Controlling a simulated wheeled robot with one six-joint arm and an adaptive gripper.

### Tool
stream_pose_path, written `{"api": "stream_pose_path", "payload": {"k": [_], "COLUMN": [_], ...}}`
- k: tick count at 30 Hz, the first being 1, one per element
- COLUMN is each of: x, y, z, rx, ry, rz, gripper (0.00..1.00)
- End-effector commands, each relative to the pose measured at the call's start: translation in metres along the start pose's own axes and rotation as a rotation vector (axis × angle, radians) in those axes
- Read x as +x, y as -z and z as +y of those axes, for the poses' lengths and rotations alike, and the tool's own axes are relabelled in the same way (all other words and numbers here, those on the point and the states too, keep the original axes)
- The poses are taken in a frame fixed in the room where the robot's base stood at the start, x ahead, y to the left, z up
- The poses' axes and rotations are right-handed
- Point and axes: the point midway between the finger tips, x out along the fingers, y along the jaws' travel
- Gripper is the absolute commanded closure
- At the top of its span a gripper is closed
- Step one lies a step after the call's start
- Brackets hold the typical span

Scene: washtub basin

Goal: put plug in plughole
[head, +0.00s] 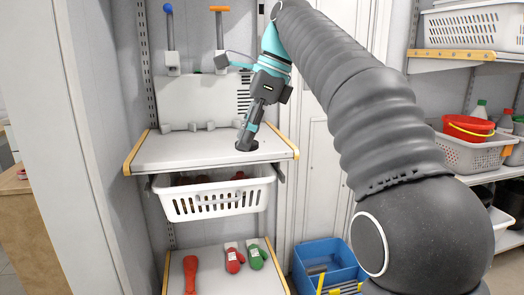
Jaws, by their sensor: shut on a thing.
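My gripper (249,134) points down over the right part of a pale worktop (190,152) with yellow side edges. It is shut on a small dark round piece, which looks like the plug (247,146). The plug is at or just above the worktop surface; I cannot tell whether it touches it. I cannot make out a plughole; the gripper and plug may hide it.
A white basket (213,199) hangs under the worktop. A lower shelf (218,280) holds red and green mitts. A blue crate (325,262) stands to its right. Tools hang on the wall behind. A cabinet side (90,150) bounds the left.

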Motion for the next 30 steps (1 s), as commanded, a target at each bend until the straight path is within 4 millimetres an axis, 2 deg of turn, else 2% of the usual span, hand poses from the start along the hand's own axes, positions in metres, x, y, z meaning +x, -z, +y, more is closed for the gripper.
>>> {"api": "stream_pose_path", "payload": {"k": [6,11,20,30], "x": [0.023,0.056,0.142,0.253], "y": [0.026,0.062,0.152,0.268], "z": [-0.005,-0.014,-0.034,-0.060], "rx": [-0.072,-0.174,-0.461,-0.840], "ry": [-0.034,-0.081,-0.204,-0.360], "rz": [0.000,0.000,-0.002,-0.005], "gripper": [0.93,0.93,0.93,0.93]}}
